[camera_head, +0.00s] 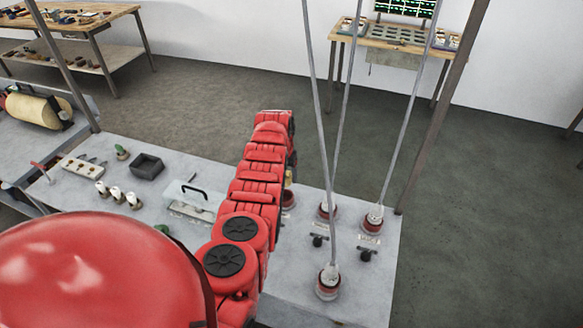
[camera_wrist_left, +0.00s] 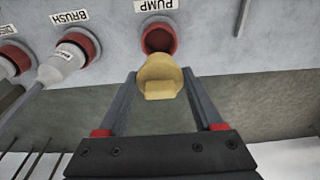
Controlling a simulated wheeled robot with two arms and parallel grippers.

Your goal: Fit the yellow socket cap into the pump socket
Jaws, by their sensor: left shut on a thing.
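The yellow socket cap (camera_wrist_left: 158,80) is held between the two fingers of my left gripper (camera_wrist_left: 159,74) in the left wrist view. The red pump socket (camera_wrist_left: 159,34) is open and empty under the PUMP label (camera_wrist_left: 156,5). The cap is beside the socket and overlaps its near rim in this view; I cannot tell whether they touch. In the head view a small yellow piece (camera_head: 288,176) shows at the right edge of my red arm, above a red socket (camera_head: 289,199). The arm hides the gripper there. My right gripper is in neither view.
A white plug sits in the BRUSH socket (camera_wrist_left: 80,47), with another plugged socket (camera_wrist_left: 12,62) farther left. In the head view, cables rise from plugged sockets (camera_head: 328,282) on the grey panel (camera_head: 360,300). A black box (camera_head: 146,166) and white fittings (camera_head: 116,194) stand left of my arm.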

